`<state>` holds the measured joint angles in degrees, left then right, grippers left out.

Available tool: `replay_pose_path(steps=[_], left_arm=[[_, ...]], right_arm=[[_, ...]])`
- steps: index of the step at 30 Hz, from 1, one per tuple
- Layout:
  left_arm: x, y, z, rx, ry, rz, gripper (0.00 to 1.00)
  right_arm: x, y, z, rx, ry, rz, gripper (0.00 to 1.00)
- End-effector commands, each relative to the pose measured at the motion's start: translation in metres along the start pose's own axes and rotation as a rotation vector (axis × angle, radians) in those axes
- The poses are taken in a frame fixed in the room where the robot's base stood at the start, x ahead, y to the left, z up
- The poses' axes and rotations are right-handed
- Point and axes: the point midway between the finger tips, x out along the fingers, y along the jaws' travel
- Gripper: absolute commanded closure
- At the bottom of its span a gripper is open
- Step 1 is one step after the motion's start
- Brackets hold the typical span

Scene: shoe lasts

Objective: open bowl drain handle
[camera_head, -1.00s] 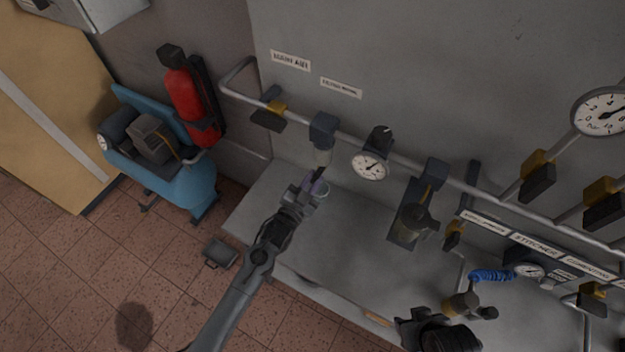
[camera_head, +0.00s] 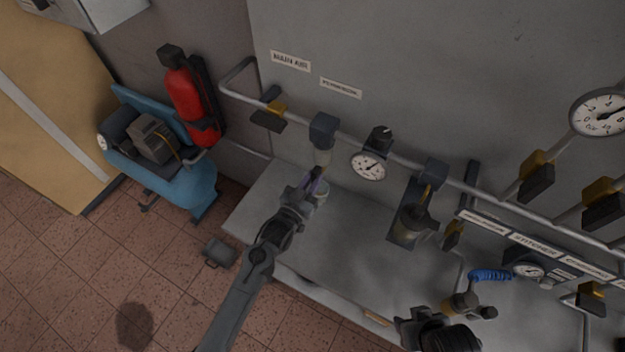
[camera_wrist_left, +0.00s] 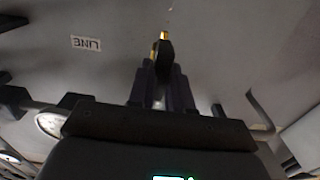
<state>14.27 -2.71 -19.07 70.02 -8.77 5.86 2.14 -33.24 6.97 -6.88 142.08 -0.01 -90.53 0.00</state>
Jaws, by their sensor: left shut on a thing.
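A filter unit with a dark blue-grey head (camera_head: 323,128) hangs on the pipe along the wall, with a paler bowl (camera_head: 323,157) below it. My left gripper (camera_head: 316,184) is under this bowl, its fingers pointing up toward it. A small purplish part and a pale round part (camera_head: 322,197) show at the fingertips. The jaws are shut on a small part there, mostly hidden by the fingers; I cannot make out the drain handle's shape. In the left wrist view the two dark fingers (camera_wrist_left: 162,92) are close together.
A round gauge (camera_head: 368,166) and a second filter unit (camera_head: 413,222) are to the right along the pipe (camera_head: 390,155). A yellow-and-black valve (camera_head: 269,115) is to the left. The grey bench (camera_head: 365,235) below is mostly clear. A blue compressor (camera_head: 180,180) and red extinguisher (camera_head: 186,100) stand left.

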Motion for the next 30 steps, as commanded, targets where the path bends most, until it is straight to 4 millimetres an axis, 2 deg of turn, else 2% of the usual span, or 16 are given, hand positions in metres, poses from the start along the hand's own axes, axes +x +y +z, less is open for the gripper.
replay_pose_path(steps=[5, 6, 11, 23, 30], left_arm=[[0.000, 0.000, 0.000, -0.003, 0.001, 0.000, 1.00], [0.000, 0.000, 0.000, -0.003, 0.001, 0.000, 0.78], [0.000, 0.000, 0.000, -0.001, 0.001, 0.000, 0.55], [-0.006, 0.000, 0.001, 0.000, -0.001, -0.001, 0.55], [-0.037, 0.000, 0.002, 0.000, -0.001, -0.001, 0.55]], right_arm=[[0.000, 0.001, 0.000, -0.004, -0.001, 0.003, 0.57], [0.000, 0.001, 0.000, -0.004, -0.001, 0.003, 0.57], [0.000, 0.001, 0.000, -0.004, -0.001, 0.003, 0.57], [0.000, -0.001, 0.000, 0.003, 0.001, -0.002, 0.57], [0.000, -0.001, 0.000, 0.005, 0.001, -0.004, 0.57]])
